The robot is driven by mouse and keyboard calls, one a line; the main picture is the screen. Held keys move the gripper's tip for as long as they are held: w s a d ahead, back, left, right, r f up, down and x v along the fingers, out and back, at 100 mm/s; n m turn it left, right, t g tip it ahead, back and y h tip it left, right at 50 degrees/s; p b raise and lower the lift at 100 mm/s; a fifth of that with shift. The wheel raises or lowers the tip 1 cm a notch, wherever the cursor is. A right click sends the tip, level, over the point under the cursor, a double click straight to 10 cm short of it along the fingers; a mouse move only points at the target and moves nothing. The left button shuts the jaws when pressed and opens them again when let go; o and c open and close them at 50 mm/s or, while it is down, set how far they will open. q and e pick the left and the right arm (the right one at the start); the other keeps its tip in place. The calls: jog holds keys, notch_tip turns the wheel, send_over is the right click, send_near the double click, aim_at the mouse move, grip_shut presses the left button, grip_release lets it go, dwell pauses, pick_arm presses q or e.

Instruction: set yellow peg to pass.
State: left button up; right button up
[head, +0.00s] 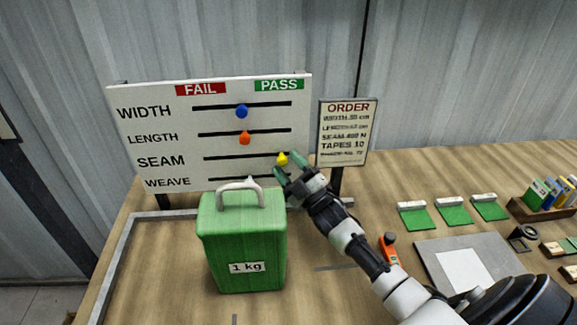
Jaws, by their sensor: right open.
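The yellow peg (282,159) sits on the SEAM slot of the white board (160,110), near the slot's right end. It is below the green PASS label (279,85); the red FAIL label (200,89) is to the left. My right gripper (288,168) is open just below and in front of the yellow peg, with its fingertips close to it. I cannot tell whether they touch the peg. My left gripper is not in view.
A blue peg (242,111) and an orange peg (245,138) sit mid-slot above. A green 1 kg weight (245,245) with a pale handle stands before the board. An ORDER sign (347,135) stands right of it. Green pads and a grey plate (435,262) lie right.

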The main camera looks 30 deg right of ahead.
jog(key=b+v, duration=0.3)
jog(key=v, duration=0.8)
jog(key=shift+w+r, duration=0.1)
